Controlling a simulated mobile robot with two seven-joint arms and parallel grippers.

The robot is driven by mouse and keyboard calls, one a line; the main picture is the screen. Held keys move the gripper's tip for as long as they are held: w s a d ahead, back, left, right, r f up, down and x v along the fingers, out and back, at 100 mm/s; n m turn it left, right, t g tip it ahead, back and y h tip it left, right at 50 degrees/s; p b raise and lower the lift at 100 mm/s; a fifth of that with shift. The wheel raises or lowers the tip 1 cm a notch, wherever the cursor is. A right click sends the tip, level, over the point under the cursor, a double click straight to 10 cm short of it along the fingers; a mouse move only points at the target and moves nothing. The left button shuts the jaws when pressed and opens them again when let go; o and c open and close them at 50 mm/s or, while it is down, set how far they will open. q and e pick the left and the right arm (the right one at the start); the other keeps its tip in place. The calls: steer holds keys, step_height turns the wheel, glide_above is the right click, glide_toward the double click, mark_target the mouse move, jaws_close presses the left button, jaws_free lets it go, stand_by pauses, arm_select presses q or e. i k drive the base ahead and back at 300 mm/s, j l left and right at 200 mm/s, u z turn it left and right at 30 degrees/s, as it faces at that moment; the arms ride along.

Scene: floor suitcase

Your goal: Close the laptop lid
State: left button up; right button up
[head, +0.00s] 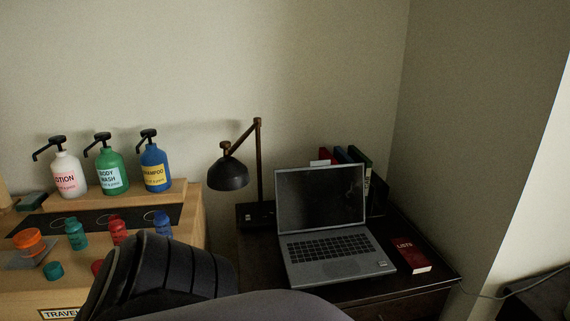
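The laptop (340,264) stands open on the dark desk, right of the picture's middle. Its lid (320,199) is raised roughly upright with a dark screen, and the keyboard faces up. Neither of my grippers can be made out in the head view. A dark ribbed rounded shape and a grey curved shape cover the bottom middle of the picture and hide part of the desk's front.
A black lamp (229,174) stands left of the laptop. Books (361,165) stand behind it, and a red book (411,255) lies to its right. Pump bottles (111,171) and small containers stand on the wooden unit (192,224) at left. A wall rises at right.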

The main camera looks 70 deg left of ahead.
mark_target(322, 195)
steer(key=j+u, duration=0.1)
steer(key=u, duration=1.9)
steer(key=i+j+z, duration=0.15)
steer(key=j, duration=0.2)
steer(key=i+j+z, duration=0.15)
steer(key=j, duration=0.25)
steer(key=k+u, duration=0.15)
steer(key=k, duration=0.45)
steer(key=u, duration=1.2)
steer(key=l+u, duration=0.25)
steer(key=l, duration=0.95)
